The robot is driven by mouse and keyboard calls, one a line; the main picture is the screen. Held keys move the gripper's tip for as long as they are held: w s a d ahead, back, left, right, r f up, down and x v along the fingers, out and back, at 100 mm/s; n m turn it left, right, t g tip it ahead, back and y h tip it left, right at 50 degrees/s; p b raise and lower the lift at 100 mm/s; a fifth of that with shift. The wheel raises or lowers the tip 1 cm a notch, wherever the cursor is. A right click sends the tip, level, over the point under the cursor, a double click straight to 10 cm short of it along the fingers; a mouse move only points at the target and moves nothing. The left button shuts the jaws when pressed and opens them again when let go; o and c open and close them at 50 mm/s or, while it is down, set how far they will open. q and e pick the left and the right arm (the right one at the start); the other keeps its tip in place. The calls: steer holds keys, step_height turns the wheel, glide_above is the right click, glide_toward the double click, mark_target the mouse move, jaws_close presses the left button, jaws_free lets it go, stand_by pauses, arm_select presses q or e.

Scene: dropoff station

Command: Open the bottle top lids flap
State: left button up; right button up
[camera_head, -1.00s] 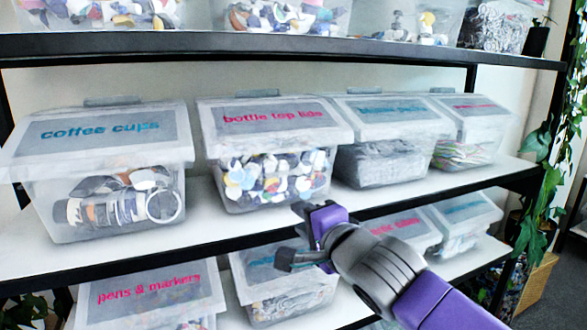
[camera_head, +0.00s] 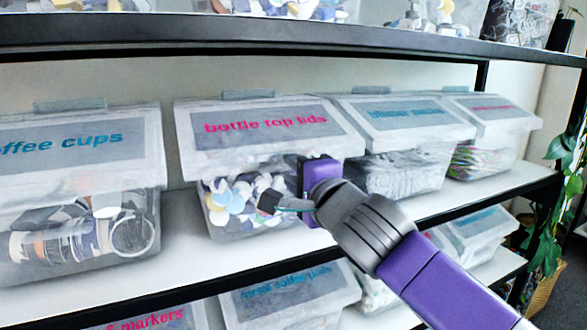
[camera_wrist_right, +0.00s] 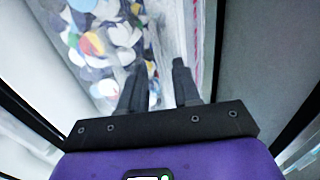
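The bottle top lids bin (camera_head: 222,218) is a clear tub of mixed coloured lids on the middle shelf. Its sloping flap (camera_head: 265,125) carries a grey label with pink letters and is down. My right gripper (camera_head: 286,186) is in front of the bin, just below the flap's lower front edge toward its right side. Its fingers are apart with nothing between them. In the right wrist view, the open fingers (camera_wrist_right: 158,66) point at the bin's clear wall, with lids (camera_wrist_right: 105,40) showing behind it. I cannot tell whether a finger touches the bin. My left gripper is not in view.
The coffee cups bin (camera_head: 80,215) stands to the left, and a bin with a blue-lettered label (camera_head: 400,115) stands close on the right. The upper shelf edge (camera_head: 250,38) runs above. More bins (camera_head: 290,300) sit on the shelf below.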

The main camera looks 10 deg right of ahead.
steer(key=shift+w+a, duration=0.15)
steer(key=shift+w, duration=0.25)
steer(key=shift+c, duration=0.3)
jaws_close()
stand_by(0.9)
